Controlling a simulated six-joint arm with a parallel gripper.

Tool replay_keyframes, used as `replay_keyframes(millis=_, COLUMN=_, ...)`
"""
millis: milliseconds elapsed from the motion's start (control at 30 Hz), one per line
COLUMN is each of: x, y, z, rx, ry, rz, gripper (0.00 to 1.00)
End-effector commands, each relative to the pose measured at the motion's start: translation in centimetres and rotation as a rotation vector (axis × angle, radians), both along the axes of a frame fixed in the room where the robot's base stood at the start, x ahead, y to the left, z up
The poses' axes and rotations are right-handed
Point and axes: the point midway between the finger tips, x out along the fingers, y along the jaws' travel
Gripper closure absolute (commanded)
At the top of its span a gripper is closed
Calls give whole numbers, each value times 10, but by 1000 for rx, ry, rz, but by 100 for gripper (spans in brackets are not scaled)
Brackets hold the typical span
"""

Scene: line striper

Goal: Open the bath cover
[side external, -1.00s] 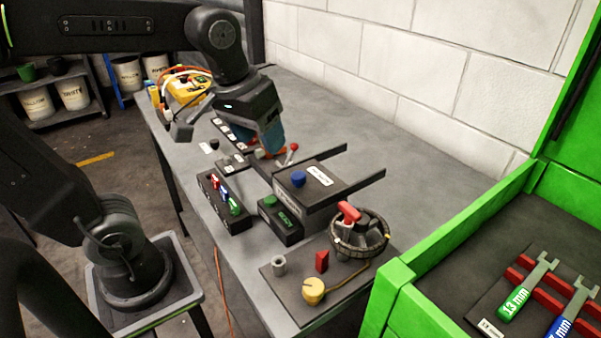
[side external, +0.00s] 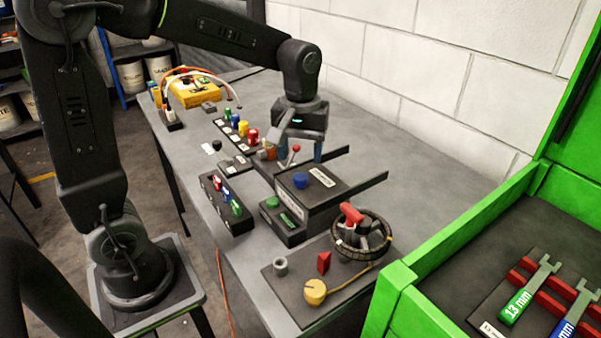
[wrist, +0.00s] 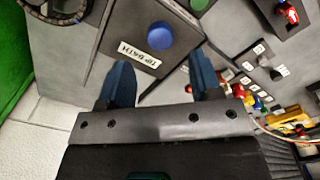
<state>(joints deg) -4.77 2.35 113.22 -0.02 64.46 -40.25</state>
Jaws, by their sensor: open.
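The bath cover appears to be the dark flat lid (side external: 326,178) with a blue round knob (side external: 300,180) and a white label, on a box at the middle of the bench. In the wrist view the knob (wrist: 160,36) and the label (wrist: 139,54) show just beyond my fingertips. The cover lies flat on the box. My gripper (wrist: 160,70) is open, its two blue fingers apart with nothing held between them. In the side view my gripper (side external: 308,155) points down behind the box, beside a red-tipped lever (side external: 296,149), and is apart from the knob.
Two dark rails (side external: 350,190) run from the box toward the wall. A dark block with a green button (side external: 272,202) stands in front, and a row of coloured plugs (side external: 227,195) to its left. A handwheel (side external: 362,236) stands nearer the camera. Open bench (side external: 400,160) lies by the wall.

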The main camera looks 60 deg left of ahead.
Motion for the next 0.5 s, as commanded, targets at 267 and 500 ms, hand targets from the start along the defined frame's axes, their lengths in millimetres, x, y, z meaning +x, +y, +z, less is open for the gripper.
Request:
replay_keyframes(millis=267, x=0, y=0, z=-45, rx=-1, ry=2, rz=-1, gripper=41)
replay_keyframes(millis=500, x=0, y=0, z=-57, rx=1, ry=-2, rz=-1, gripper=41)
